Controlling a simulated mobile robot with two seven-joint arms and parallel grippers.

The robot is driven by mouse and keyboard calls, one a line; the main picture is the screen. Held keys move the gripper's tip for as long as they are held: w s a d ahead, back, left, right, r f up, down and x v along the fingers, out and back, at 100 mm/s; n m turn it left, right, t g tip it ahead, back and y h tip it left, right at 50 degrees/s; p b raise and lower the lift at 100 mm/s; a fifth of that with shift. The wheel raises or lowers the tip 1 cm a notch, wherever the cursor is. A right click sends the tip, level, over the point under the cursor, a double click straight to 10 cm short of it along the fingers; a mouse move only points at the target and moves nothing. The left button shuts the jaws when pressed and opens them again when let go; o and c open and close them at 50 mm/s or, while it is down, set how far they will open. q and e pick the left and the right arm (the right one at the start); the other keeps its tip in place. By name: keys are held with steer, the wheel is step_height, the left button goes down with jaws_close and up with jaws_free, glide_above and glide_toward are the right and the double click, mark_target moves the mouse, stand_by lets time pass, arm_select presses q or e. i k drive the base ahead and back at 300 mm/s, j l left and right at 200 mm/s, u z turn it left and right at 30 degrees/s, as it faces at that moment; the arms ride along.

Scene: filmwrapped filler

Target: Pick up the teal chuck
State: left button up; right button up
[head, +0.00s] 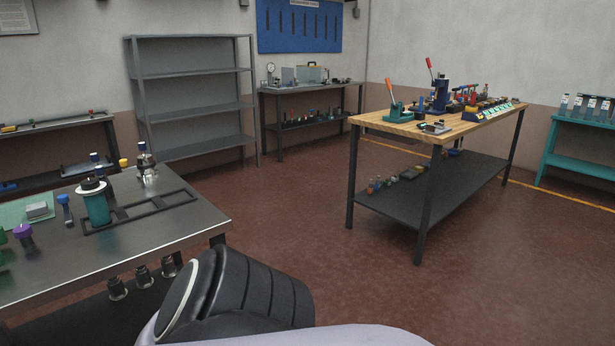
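A teal cylinder with a dark top (97,207) stands upright at the black frame on the metal table at the left. It is the closest match to the teal chuck, but I cannot tell for sure. A teal hand press with an orange lever (397,111) stands on the wooden table at the right. Neither of my grippers is in view. A dark, ribbed rounded part of my own body fills the bottom middle and hides part of the floor.
The metal table (190,225) also holds a black frame (150,209), a silver fitting (147,168), and a purple-topped piece (24,237). Grey shelves (192,75) stand behind. The wooden table (450,128) is crowded. The red floor (290,220) between the tables is clear.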

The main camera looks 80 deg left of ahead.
mark_target(95, 201)
steer(key=u, duration=1.25)
